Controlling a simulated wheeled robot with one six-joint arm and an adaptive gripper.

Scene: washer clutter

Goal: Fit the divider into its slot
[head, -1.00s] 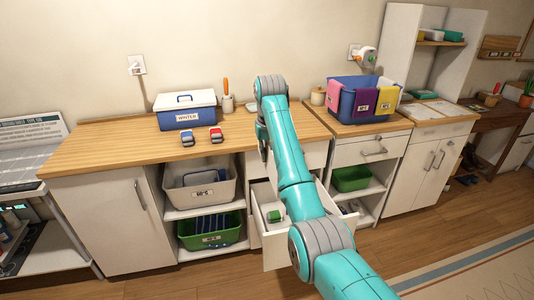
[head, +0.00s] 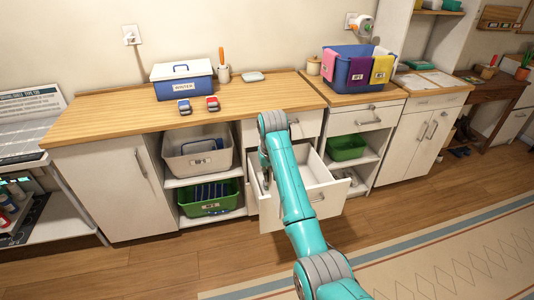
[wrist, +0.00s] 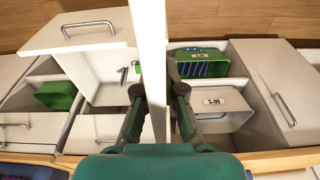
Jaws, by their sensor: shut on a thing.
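The divider (wrist: 154,50) is a thin white board. In the wrist view it stands on edge between the fingers of my gripper (wrist: 154,100), which is shut on it. The open white drawer (head: 268,215) is pulled out below the counter in the head view; its handled front also shows at upper left in the wrist view (wrist: 85,28). The divider crosses the wrist view above the drawer side. In the head view my arm covers most of the gripper and part of the drawer. I cannot make out the slot.
Left of the drawer, a shelf holds a beige bin (head: 197,158) above a green bin (head: 210,200). A smaller green bin (head: 346,147) sits to the right. The counter (head: 110,115) carries a blue-and-white box (head: 182,82). Floor in front is open.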

